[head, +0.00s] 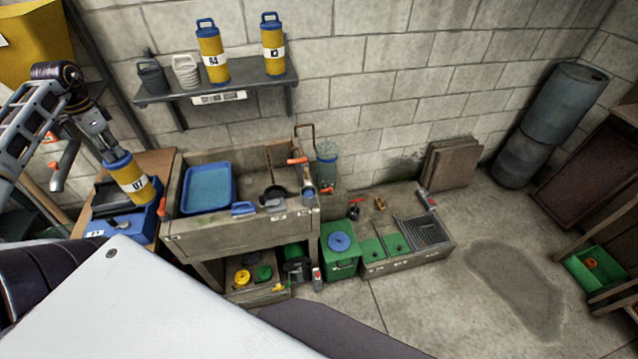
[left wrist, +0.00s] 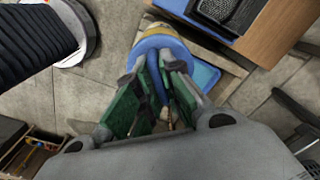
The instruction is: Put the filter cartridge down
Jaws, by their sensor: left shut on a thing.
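The filter cartridge (head: 132,180), yellow with a blue cap and a white band marked 07, is in my left gripper (head: 108,150). The gripper is shut on its blue top handle and the cartridge tilts slightly. In the head view the cartridge overlaps the blue case on the wooden table (head: 150,162); I cannot tell whether it touches anything. In the left wrist view the green finger pads of the gripper (left wrist: 156,100) close around the blue handle, and the blue cap (left wrist: 160,45) shows beyond them. My right gripper is not in view.
Two similar cartridges (head: 212,58) (head: 273,52) stand on the wall shelf (head: 170,95) beside a dark and a pale ribbed container. A sink bench with a blue basin (head: 208,190) stands right of the wooden table. Green boxes (head: 338,262) sit on the floor; a wet patch lies right.

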